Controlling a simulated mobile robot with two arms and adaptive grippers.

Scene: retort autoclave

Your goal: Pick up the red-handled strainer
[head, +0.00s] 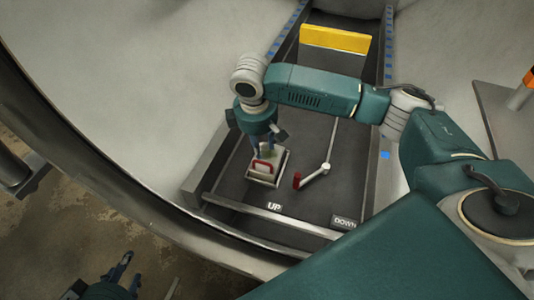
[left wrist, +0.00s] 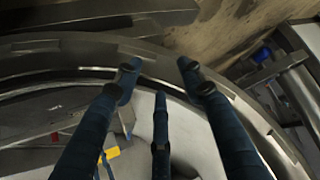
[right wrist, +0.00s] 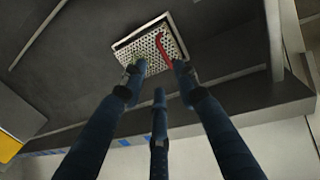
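The strainer is a square perforated metal plate (head: 258,181) with a red handle (head: 262,165), lying on the dark tray floor inside the vessel. My right gripper (head: 264,150) points down just above it, its fingers partly covering it. In the right wrist view, the perforated plate (right wrist: 150,58) and the red handle (right wrist: 163,50) show beyond the spread fingers, the handle lying between the fingertip lines. Contact cannot be made out. My left gripper (head: 122,266) is spread and empty at the lower left, outside the vessel rim; its fingers also show apart in the left wrist view (left wrist: 160,72).
A pivoted metal lever with a red grip (head: 297,180) lies right of the strainer, near the UP label (head: 274,206) and DOWN label (head: 344,222). A metal bar (head: 265,215) crosses the front. A yellow block (head: 335,40) stands at the back. The curved vessel rim (head: 110,190) runs along the left.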

